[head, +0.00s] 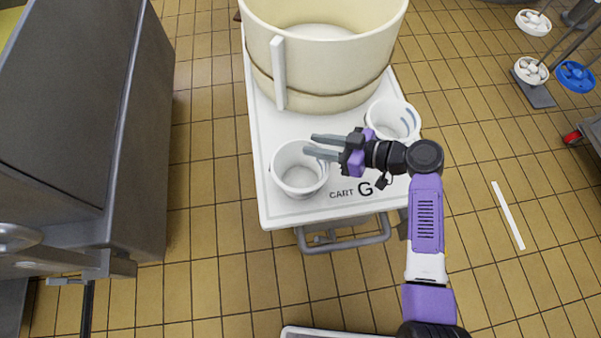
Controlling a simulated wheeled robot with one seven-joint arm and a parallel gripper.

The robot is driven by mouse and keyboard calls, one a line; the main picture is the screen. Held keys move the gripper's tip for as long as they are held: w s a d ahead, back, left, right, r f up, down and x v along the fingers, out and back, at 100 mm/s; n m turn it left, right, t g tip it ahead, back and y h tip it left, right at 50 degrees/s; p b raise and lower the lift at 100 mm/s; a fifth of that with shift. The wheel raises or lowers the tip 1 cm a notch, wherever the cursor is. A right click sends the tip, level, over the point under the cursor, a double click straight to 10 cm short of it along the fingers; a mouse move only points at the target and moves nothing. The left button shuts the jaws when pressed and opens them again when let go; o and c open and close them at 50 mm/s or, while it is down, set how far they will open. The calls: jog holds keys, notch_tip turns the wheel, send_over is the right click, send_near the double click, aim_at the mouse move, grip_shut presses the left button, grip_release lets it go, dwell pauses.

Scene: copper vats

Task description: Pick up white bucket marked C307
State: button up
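Two white buckets stand on a white cart top (288,213) marked "CART G". The left bucket (299,168) is upright near the cart's front left corner, and its inside looks empty. The right bucket (395,119) stands upright at the cart's right edge, partly behind my arm, with blue-grey marks inside. I cannot read C307 on either one. My gripper (309,144) is open and empty, its fingers pointing left. In the picture its fingertips lie by the upper right rim of the left bucket; I cannot tell their height or whether they touch it.
A large cream vat (322,75) with an upright handle fills the back of the cart. A grey metal machine (90,110) stands at the left. Tiled floor (205,190) lies open between machine and cart. White and blue round heads (575,76) on poles are at the upper right.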

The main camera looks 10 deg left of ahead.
jog(key=shift+c, duration=0.2)
grip_shut()
jog(key=shift+s+f, duration=0.1)
jog(key=shift+f, duration=0.1)
dwell(1.1)
